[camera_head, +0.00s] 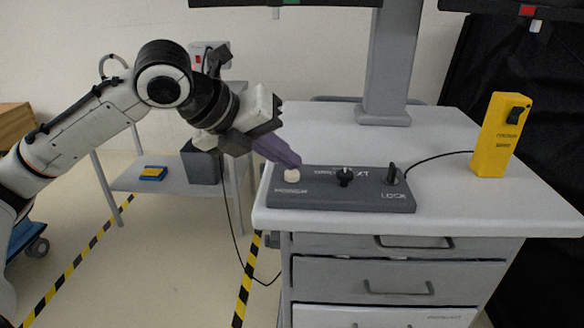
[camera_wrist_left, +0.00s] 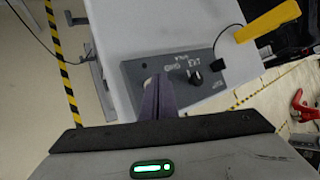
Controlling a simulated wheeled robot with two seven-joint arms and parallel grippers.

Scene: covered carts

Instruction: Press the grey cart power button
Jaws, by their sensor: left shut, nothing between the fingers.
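A dark grey control box (camera_head: 340,200) lies on the cart's white top, and it also shows in the left wrist view (camera_wrist_left: 135,70). At its left end is a round cream button (camera_head: 291,176) above a small label that seems to read POWER. My left gripper (camera_head: 297,165) is shut and empty, its purple fingers slanting down to the button's upper edge. I cannot tell whether the tips touch it. In the left wrist view the shut fingers (camera_wrist_left: 160,85) hide most of the button's area. My right gripper is not in view.
The box also carries a black knob (camera_head: 345,177) and a lock switch (camera_head: 392,174). A yellow box (camera_head: 501,135) with a black switch stands at the right, with a cable to the grey box. Drawers (camera_head: 400,280) are below. A side shelf (camera_head: 125,180) stands at left.

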